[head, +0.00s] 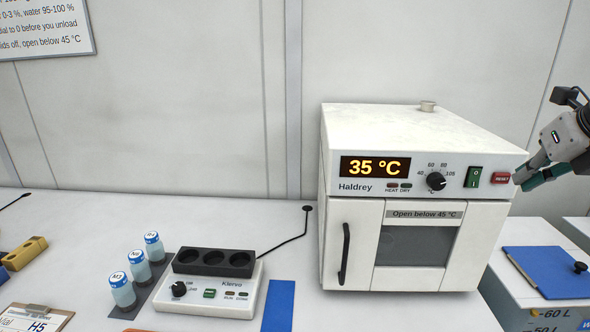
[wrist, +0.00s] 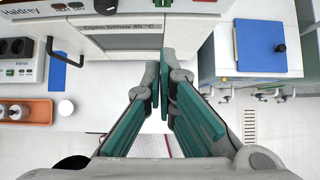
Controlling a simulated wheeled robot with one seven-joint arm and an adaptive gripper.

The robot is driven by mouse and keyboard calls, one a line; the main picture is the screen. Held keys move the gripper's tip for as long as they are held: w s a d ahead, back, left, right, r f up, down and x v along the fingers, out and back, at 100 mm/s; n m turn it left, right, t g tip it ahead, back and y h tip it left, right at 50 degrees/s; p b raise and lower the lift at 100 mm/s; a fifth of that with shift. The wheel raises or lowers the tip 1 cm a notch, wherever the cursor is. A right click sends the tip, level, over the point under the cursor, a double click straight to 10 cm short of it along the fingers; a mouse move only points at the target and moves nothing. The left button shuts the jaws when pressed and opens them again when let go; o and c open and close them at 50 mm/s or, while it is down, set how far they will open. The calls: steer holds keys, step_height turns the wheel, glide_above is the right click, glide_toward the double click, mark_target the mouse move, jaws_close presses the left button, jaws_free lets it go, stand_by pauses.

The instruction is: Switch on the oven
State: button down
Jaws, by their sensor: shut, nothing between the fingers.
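The white Haldrey oven (head: 425,136) stands on the bench, its door (head: 356,250) shut. Its lit display (head: 375,167) reads 35 °C. The green rocker switch (head: 473,177) is on the front panel, between the black dial (head: 436,181) and the red reset button (head: 501,178). The heat and dry lamps look dark. I cannot tell the rocker's position. My gripper (head: 524,182) is shut and empty, just right of the reset button in the head view; contact is unclear. In the wrist view its teal fingers (wrist: 165,58) point toward the oven front (wrist: 105,42).
Left of the oven are a Klervo block heater (head: 210,295), several blue-capped vials (head: 122,293) and a blue mat (head: 279,305). A lower cabinet with a blue lid (head: 545,268) stands at right. A metal vent (head: 428,106) tops the oven. Bench before its door is bare.

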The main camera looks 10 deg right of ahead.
mark_target(474, 178)
steer(key=shift+w, duration=0.1)
steer(key=w+r+b+x, duration=0.1)
steer(key=w+x, duration=0.1)
steer(key=x, duration=1)
steer(key=shift+w+d, duration=0.25)
steer(key=shift+d, duration=0.05)
steer(key=shift+w, duration=0.1)
steer(key=shift+w+d+f, duration=0.1)
steer(key=shift+w+f, duration=0.05)
steer(key=shift+w, duration=0.05)
steer(key=shift+r+p, duration=0.2)
steer(key=shift+p, duration=0.2)
